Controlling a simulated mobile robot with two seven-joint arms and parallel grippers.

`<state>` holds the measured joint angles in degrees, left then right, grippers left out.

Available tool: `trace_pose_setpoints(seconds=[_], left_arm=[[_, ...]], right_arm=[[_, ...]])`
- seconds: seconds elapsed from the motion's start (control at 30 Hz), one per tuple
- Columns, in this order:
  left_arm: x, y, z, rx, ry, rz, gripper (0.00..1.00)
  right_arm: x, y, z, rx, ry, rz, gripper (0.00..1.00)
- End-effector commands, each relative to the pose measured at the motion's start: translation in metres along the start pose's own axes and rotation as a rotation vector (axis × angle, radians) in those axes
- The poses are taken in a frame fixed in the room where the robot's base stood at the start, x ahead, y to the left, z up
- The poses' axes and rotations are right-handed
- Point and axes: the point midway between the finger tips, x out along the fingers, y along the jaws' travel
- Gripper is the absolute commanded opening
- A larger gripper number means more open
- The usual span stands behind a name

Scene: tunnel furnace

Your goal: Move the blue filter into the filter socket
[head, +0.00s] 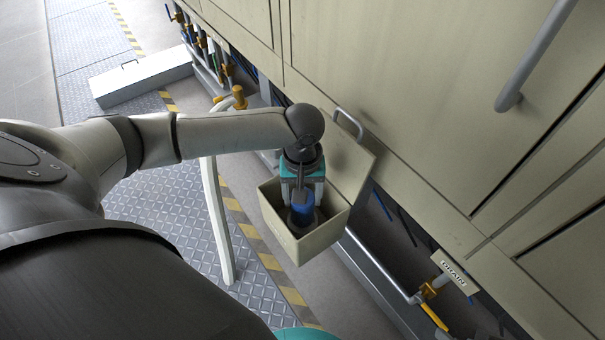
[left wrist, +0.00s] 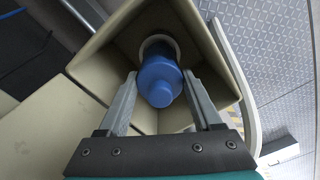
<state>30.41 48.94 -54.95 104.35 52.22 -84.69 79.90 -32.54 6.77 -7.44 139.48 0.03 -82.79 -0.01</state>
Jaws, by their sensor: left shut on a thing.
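The blue filter (head: 301,203) is inside the open cream box at the cabinet wall. My left gripper (head: 302,196) reaches down into this box, with its fingers around the filter. In the left wrist view the blue filter (left wrist: 160,82) sits between the two fingers of my left gripper (left wrist: 164,100). The filter's far end meets a round light-rimmed socket (left wrist: 160,45) in the box; I cannot tell how deep it sits. The right gripper is not in view.
The cream box (head: 301,250) has an open lid with a handle on its right. A white curved rail (head: 217,220) stands left of it. A drain valve with a yellow handle (head: 434,316) is at lower right. A long grey door handle (head: 535,55) is at upper right.

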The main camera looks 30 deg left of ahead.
Motion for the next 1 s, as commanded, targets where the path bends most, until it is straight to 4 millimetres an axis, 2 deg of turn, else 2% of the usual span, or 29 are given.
trace_pose_setpoints(seconds=[1.0], left_arm=[[0.02,0.0,0.0,0.001,0.001,0.001,0.05]], right_arm=[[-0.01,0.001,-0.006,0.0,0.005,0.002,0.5]])
